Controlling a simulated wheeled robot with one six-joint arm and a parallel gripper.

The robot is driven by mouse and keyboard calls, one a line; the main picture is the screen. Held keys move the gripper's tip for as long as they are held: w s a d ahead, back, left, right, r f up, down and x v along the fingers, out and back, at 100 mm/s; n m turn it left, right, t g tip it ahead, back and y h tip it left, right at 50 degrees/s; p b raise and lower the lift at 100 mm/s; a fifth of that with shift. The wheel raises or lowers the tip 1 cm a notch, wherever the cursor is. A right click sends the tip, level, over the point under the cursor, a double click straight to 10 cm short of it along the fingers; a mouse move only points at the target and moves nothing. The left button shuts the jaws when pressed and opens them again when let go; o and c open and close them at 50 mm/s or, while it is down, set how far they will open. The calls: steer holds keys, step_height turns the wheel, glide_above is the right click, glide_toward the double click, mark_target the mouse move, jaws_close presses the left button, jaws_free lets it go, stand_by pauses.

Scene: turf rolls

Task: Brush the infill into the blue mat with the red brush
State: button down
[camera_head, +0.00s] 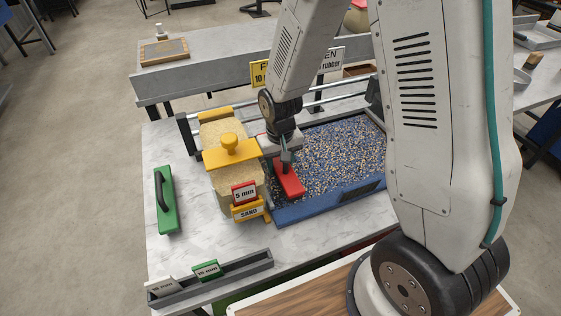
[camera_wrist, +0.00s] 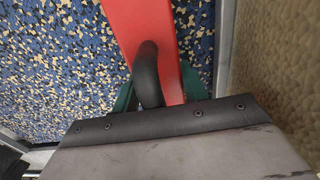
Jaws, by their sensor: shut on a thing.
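The red brush (camera_head: 288,179) is a long red block with a black handle. My gripper (camera_head: 287,158) is shut on that handle, and the wrist view shows the handle (camera_wrist: 149,75) between the green fingers (camera_wrist: 152,92). The brush is over the left end of the blue mat (camera_head: 340,150); I cannot tell whether its underside touches the mat. The mat is covered with scattered dark and pale infill grains, which also show in the wrist view (camera_wrist: 60,60). My arm hides the mat's right side.
A sand hopper (camera_head: 229,150) with a yellow top stands directly left of the mat, with a red 5 mm tag (camera_head: 244,193) and a SAND label (camera_head: 247,211). A grey tag rack (camera_head: 210,277) lies at the front.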

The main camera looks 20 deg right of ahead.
mark_target(355, 148)
steer(key=shift+d+f, duration=0.1)
stand_by(0.3)
steer(key=shift+d, duration=3.1)
steer(key=shift+a, duration=3.25)
steer(key=shift+s+d, duration=0.1)
steer(key=shift+d, duration=15.9)
steer(key=shift+a, duration=3.3)
